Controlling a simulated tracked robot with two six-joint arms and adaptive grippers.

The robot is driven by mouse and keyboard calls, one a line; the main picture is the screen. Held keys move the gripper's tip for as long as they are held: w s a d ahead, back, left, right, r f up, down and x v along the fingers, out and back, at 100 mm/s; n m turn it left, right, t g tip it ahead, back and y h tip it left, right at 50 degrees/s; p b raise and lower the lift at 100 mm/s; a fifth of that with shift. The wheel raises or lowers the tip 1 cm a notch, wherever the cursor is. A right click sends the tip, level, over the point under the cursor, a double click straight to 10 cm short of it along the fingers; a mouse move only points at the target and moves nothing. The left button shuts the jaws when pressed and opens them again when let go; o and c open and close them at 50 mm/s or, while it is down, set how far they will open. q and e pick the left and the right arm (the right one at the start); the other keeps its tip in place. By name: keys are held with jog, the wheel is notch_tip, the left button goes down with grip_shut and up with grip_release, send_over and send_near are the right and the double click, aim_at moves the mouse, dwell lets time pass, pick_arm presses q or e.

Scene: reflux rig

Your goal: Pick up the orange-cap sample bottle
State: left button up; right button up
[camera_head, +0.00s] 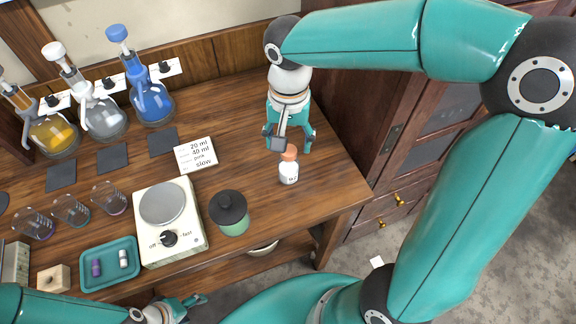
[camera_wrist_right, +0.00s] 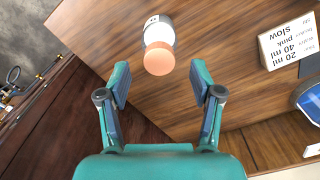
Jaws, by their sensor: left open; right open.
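The orange-cap sample bottle (camera_head: 289,172) is small and white with dark lettering. It stands upright near the right end of the wooden table. My right gripper (camera_head: 290,142) is open just behind and above it, fingers pointing down. In the right wrist view the bottle (camera_wrist_right: 158,45) lies ahead of the fingertips, with its orange cap toward the camera. The open right gripper (camera_wrist_right: 159,80) has nothing between its fingers, and the bottle appears apart from them. My left gripper (camera_head: 182,306) is open and empty at the table's front edge, low in the head view.
A dark-lidded green jar (camera_head: 231,213) and a stirrer plate (camera_head: 170,221) stand left of the bottle. A written card (camera_head: 195,156) stands behind them. Flasks (camera_head: 152,100), beakers (camera_head: 108,198) and a teal tray (camera_head: 110,278) fill the left side. A dark cabinet (camera_head: 410,150) borders the right.

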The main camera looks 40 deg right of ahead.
aim_at(289, 150)
jog(key=shift+s+f, duration=0.1)
jog(key=shift+f, duration=1.85)
jog(key=shift+a, duration=0.1)
grip_shut()
